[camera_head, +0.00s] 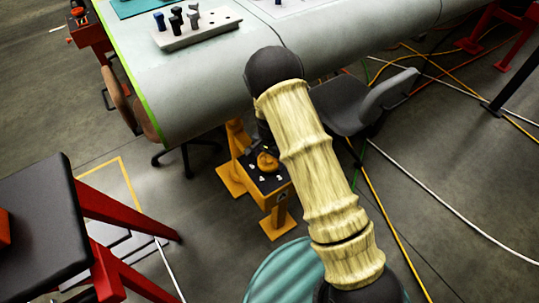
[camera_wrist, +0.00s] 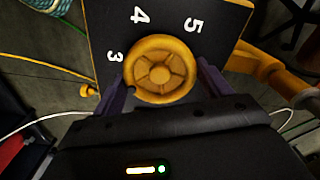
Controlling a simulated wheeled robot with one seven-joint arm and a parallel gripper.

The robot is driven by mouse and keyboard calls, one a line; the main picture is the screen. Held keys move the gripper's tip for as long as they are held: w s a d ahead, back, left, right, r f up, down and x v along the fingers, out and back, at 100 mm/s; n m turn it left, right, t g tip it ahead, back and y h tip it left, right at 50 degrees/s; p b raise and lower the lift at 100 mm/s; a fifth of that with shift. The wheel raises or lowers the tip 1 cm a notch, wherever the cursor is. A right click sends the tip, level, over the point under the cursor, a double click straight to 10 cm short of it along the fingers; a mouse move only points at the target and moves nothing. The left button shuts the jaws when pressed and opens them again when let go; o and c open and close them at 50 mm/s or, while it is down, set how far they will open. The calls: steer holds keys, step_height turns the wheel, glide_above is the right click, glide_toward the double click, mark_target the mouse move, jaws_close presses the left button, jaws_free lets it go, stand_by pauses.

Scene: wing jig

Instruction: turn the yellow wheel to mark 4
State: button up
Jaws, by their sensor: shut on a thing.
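The yellow wheel (camera_wrist: 160,70) sits on a dark panel (camera_wrist: 225,18) and fills the middle of the wrist view. White marks 3 (camera_wrist: 115,57), 4 (camera_wrist: 139,15) and 5 (camera_wrist: 193,25) stand around its far rim. My gripper (camera_wrist: 163,74) is shut on the wheel, with one dark finger at each side of the rim. I cannot make out a pointer on the wheel. In the head view the wheel (camera_head: 267,162) shows on top of a yellow stand (camera_head: 280,197), below the dark end of my arm, which partly hides the panel.
A grey wing (camera_head: 190,80) with a block of tools (camera_head: 197,30) lies just behind the stand. A grey chair (camera_head: 350,103) stands to the right. A red-legged stool (camera_head: 35,215) is at the left. Cables (camera_head: 450,215) cross the floor at the right.

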steer(key=m+p, duration=0.1)
steer(key=m, duration=0.3)
steer(key=shift+r+m+p, duration=0.2)
steer(key=shift+m+p, duration=0.1)
steer(key=shift+p, duration=0.1)
steer(key=m+p, duration=0.2)
steer(key=m, duration=0.2)
steer(key=shift+m, duration=0.3)
steer(key=m+p, duration=0.2)
steer(key=m, duration=0.3)
steer(key=shift+f+m+p, duration=0.1)
steer(key=shift+m+p, duration=0.5)
steer(key=shift+m, duration=1.5)
steer(key=o, duration=1)
